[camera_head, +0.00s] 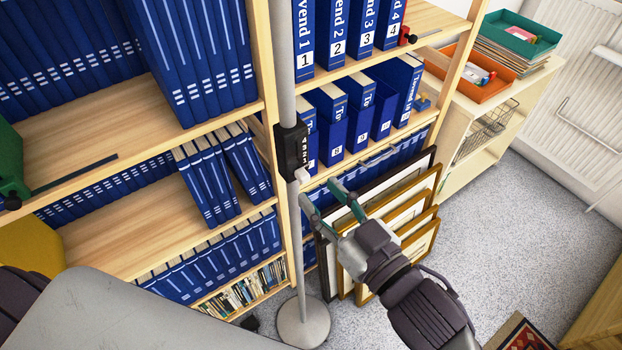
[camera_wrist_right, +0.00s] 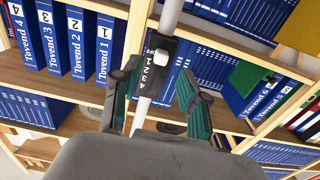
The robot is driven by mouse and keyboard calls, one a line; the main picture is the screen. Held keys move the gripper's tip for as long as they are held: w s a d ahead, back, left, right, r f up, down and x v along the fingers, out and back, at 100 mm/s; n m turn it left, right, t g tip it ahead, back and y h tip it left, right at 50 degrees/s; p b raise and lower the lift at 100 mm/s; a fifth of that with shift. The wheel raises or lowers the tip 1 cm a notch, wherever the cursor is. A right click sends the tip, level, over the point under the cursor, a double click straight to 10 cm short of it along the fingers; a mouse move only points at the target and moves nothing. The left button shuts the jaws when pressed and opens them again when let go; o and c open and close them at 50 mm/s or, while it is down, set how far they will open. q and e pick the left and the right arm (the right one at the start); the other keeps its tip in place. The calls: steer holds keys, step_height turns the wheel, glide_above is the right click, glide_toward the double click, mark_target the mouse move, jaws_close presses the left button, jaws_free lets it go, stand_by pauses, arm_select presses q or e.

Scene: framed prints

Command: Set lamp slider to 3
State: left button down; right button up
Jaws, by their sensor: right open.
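The lamp's black slider box (camera_head: 291,150) is mounted on a grey upright pole (camera_head: 287,70). A pale slider knob (camera_head: 301,175) sticks out at the box's lower end. My right gripper (camera_head: 319,192) is open and empty, with green-grey fingers just below and right of the box. In the wrist view its fingers (camera_wrist_right: 156,68) appear on either side of the box; contact cannot be told. My left gripper is not in view.
Wooden shelves (camera_head: 230,120) with blue binders stand behind the pole. Framed prints (camera_head: 418,215) lean against the shelf beneath my right gripper. The lamp's round base (camera_head: 303,322) is on the floor. A low cabinet (camera_head: 455,165) with trays is at right; speckled floor (camera_head: 490,230) is clear.

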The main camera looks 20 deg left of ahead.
mark_target(306, 179)
steer(key=shift+p+x, duration=0.3)
steer(key=shift+x, duration=1.6)
jaws_close()
